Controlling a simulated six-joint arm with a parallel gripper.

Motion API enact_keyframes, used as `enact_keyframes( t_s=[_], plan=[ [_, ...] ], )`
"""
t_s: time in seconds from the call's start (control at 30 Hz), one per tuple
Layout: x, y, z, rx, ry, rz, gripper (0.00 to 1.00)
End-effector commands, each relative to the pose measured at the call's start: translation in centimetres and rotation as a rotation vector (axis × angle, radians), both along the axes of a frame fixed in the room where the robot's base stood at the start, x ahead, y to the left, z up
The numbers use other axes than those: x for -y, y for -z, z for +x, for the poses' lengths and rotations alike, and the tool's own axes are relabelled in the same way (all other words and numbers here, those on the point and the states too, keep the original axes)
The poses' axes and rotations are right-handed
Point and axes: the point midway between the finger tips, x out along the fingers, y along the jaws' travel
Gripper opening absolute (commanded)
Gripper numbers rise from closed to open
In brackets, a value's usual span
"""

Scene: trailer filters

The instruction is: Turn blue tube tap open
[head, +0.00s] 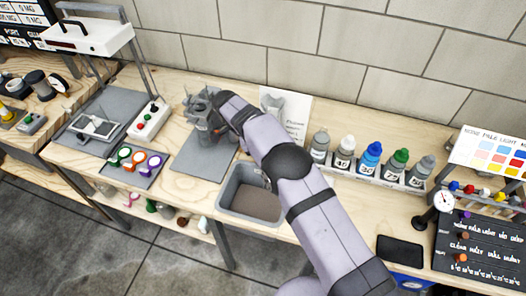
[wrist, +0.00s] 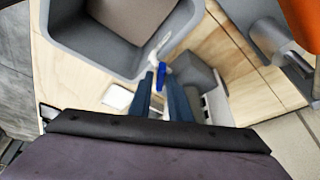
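The blue tap (wrist: 161,77) shows in the wrist view as a small bright blue piece beside a grey block (wrist: 187,82). My gripper (wrist: 158,84) has its two dark blue fingers pointing at it, with a gap between them. The blue piece is at the fingertips. I cannot tell whether the fingers touch or clamp it. In the head view my arm reaches over the bench to a grey stand (head: 197,103), and the arm hides the gripper tips and the tap.
A grey bin (wrist: 87,62) is close to the fingers in the wrist view; it stands at the bench front in the head view (head: 230,208). An orange part (wrist: 301,22) is at the upper right. Several capped bottles (head: 371,157) stand right of my arm.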

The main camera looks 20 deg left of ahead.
Motion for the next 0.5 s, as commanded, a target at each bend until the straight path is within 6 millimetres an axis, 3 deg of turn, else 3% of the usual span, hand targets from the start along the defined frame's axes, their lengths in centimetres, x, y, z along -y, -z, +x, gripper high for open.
enact_keyframes(
  t_s=[0.03, 0.1, 0.5],
  plan=[
    [0.0, -0.01, 0.0, 0.0, 0.0, 0.0, 0.17],
    [-0.01, -0.02, 0.0, 0.0, 0.0, 0.0, 0.0],
    [-0.04, -0.03, -0.01, 0.002, -0.027, 0.001, 0.0]
  ],
)
